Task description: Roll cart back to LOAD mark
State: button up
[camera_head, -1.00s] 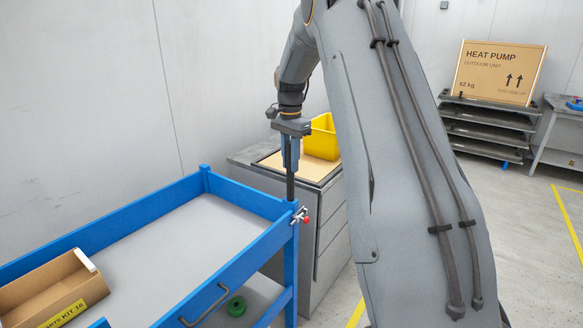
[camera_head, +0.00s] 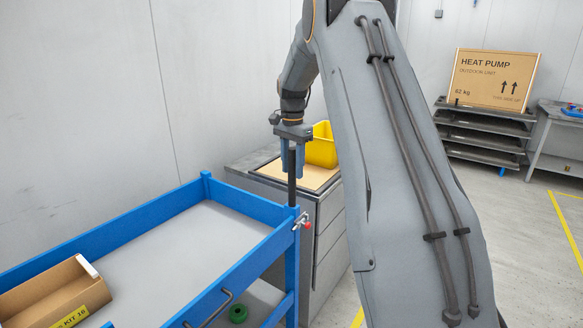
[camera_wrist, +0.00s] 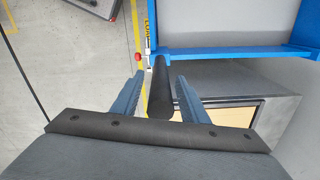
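The blue cart (camera_head: 110,232) with a grey top tray stands at the lower left in the head view. Its blue frame also shows at the top of the wrist view (camera_wrist: 235,53). A black upright post (camera_head: 292,180) rises at its near right corner. My gripper (camera_wrist: 160,78) is at the post's upper end. In the wrist view its two fingers stand apart on either side of the post (camera_wrist: 160,95), with visible gaps. A red-tipped latch (camera_head: 304,224) sits beside the post.
A parts box (camera_head: 55,293) lies in the cart tray, and a green ring (camera_head: 238,313) on its lower shelf. A grey cabinet (camera_head: 325,225) with a yellow bin (camera_head: 322,147) stands close behind the cart corner. Yellow lines (camera_head: 567,228) mark open floor at right.

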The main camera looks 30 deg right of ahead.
jog(key=shift+r+b, duration=1.25)
jog(key=shift+r, duration=2.7)
